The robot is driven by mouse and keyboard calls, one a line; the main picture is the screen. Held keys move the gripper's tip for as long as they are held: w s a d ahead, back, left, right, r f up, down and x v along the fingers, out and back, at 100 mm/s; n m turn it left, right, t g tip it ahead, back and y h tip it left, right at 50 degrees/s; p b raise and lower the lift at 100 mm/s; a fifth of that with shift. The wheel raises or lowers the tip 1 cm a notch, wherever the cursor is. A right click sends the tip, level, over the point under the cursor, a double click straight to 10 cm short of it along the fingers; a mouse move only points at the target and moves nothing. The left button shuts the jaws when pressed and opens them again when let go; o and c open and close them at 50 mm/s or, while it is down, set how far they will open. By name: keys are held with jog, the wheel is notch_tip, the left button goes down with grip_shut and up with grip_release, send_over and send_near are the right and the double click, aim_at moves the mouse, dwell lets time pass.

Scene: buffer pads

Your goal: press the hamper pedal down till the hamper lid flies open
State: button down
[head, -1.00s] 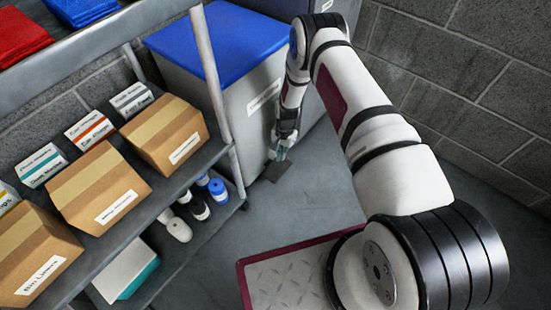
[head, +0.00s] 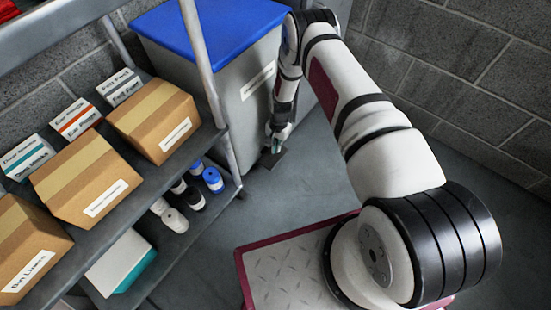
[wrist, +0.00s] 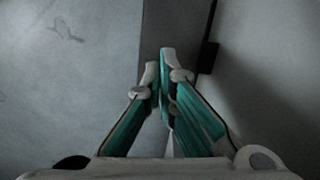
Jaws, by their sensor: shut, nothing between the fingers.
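The hamper is a grey bin (head: 238,85) with a blue lid (head: 205,28), beyond the shelf post in the head view. The lid lies flat and shut on it. The pedal (head: 270,160) is a small dark plate low at the hamper's front, near the floor. My gripper (head: 274,147) points down at the pedal, its tips at or just above it; I cannot tell whether they touch. In the wrist view my gripper's teal fingers (wrist: 164,62) are together and empty, over a dark grey surface that I cannot identify with certainty.
A metal shelf (head: 190,155) with cardboard boxes (head: 155,115), small cartons and bottles (head: 213,180) stands left of the hamper. Its post (head: 205,75) is close to the hamper. Grey floor (head: 330,180) is open to the right, up to the block wall (head: 450,60).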

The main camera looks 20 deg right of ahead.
aim_at(273, 156)
jog(key=shift+s+a+f+b, duration=0.1)
jog(key=shift+f+b, duration=0.45)
jog(key=shift+f, duration=0.7)
jog(key=shift+f, duration=0.1)
